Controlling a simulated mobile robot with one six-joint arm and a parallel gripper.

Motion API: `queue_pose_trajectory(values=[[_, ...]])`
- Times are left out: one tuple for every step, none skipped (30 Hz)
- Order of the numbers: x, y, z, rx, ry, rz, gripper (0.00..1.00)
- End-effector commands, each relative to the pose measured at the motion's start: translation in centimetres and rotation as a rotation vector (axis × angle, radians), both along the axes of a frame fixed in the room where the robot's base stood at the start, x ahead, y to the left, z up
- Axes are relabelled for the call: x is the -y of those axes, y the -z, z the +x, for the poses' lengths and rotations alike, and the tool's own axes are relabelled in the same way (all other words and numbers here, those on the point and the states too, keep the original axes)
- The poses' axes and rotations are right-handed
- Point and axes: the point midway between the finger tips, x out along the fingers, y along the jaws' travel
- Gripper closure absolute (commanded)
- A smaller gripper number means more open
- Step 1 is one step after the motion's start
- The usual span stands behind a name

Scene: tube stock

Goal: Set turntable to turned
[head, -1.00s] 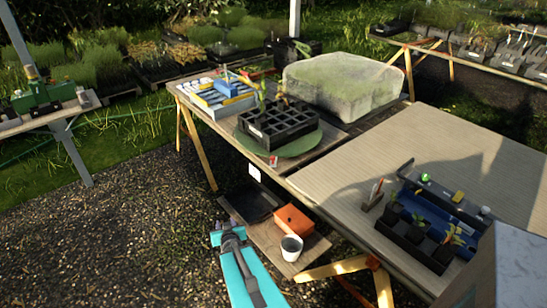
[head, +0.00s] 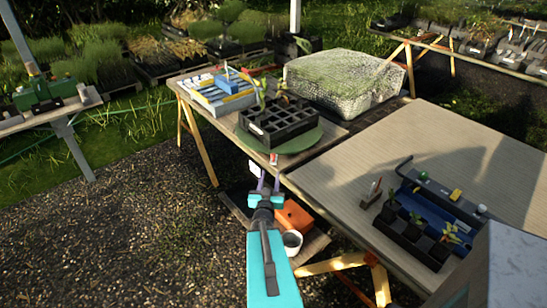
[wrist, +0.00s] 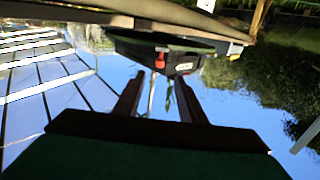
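The turntable is a round green disc (head: 312,137) on the near end of the back wooden table. A black cell tray (head: 275,128) with a few seedlings stands on it. A small red and white piece (head: 273,159) shows at the disc's front edge; a red piece (wrist: 161,60) also shows in the wrist view, beside the dark tray with its white label (wrist: 183,67). My gripper (head: 268,178) is in front of and below the table edge, short of the disc. Its two fingers (wrist: 158,84) are apart with nothing between them.
A white tray (head: 205,102) with blue and yellow items sits left of the turntable. A covered, mossy block (head: 345,82) stands behind right. An orange box (head: 295,216) and white pot (head: 292,241) are on a low shelf below. The right table holds a blue tray (head: 430,208).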

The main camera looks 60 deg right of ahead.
Motion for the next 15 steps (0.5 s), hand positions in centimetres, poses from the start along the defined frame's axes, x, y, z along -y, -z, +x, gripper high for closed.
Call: queue_pose_trajectory(values=[[0.0,0.0,0.0,0.0,0.0,0.0,0.63],[0.1,0.1,0.0,0.0,0.0,0.0,0.63],[0.1,0.1,0.1,0.0,0.0,0.0,0.63],[0.2,0.1,0.1,0.0,0.0,0.0,0.63],[0.3,0.1,0.1,0.0,0.0,0.0,0.63],[0.4,0.1,0.2,0.0,0.0,0.0,0.63],[0.5,0.2,0.2,0.0,0.0,0.0,0.63],[0.5,0.2,0.3,0.0,0.0,0.0,0.63],[0.7,0.2,0.3,0.0,0.0,0.001,0.63],[0.8,0.3,0.4,0.0,0.001,0.001,0.63],[0.9,0.3,0.4,0.0,0.001,0.001,0.63],[1.1,0.3,0.5,0.001,0.001,0.0,0.63],[1.2,0.3,0.6,0.001,0.001,0.0,0.63],[1.4,0.3,0.6,0.001,0.001,0.0,0.63],[1.5,0.3,0.7,0.001,0.001,0.0,0.63]])
